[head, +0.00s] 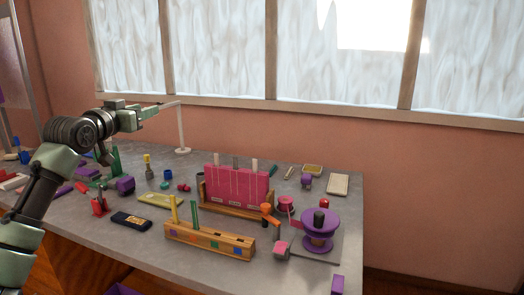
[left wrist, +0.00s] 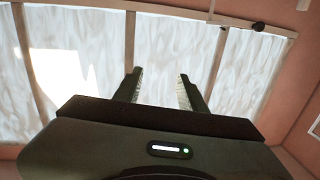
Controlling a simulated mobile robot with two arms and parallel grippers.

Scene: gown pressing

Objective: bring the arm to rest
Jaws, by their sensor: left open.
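My left arm comes in from the left in the head view, bent at the elbow and raised above the table. Its left gripper (head: 150,111) is up over the far left part of the table, near a white stand. In the left wrist view the two fingers of the left gripper (left wrist: 160,90) stand apart with nothing between them, and they point up toward the windows. My right gripper is not in view.
The grey table (head: 75,235) is crowded. A pink slotted block (head: 237,186), a wooden rack (head: 208,240), a purple spool (head: 320,226) and a white stand (head: 182,130) rise from it. Windows (head: 220,50) line the wall behind.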

